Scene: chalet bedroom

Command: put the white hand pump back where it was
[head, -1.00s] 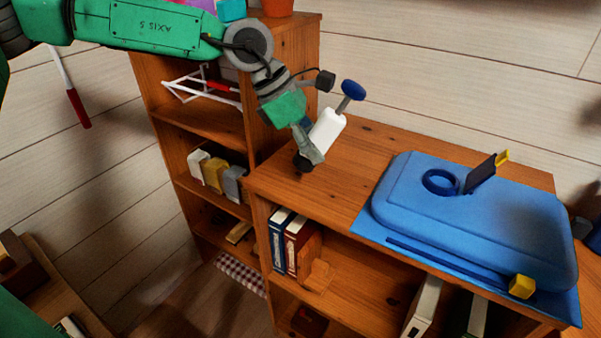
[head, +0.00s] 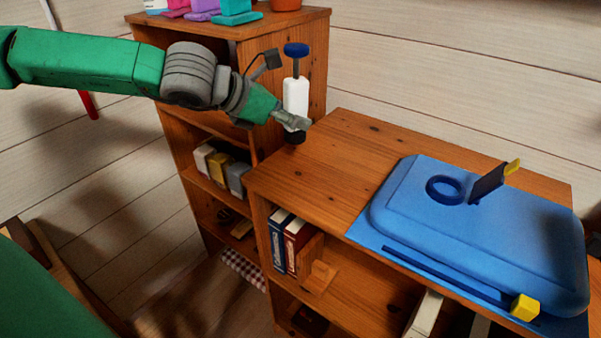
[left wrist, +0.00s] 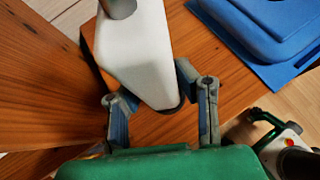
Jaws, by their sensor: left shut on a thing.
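The white hand pump (head: 296,94) has a blue handle on top and a dark base. It is nearly upright at the left end of the wooden cabinet top (head: 322,155). My left gripper (head: 293,122) is shut on its lower part, reaching in from the left. In the left wrist view the pump's white body (left wrist: 140,50) fills the space between the two fingers (left wrist: 158,100). Whether the base touches the wood cannot be told. My right gripper is not in view.
A blue case (head: 480,220) with a blue ring (head: 446,190) and an upright dark plate (head: 488,184) covers the right of the cabinet top. A taller bookshelf (head: 285,35) stands behind on the left. The wood between pump and case is bare.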

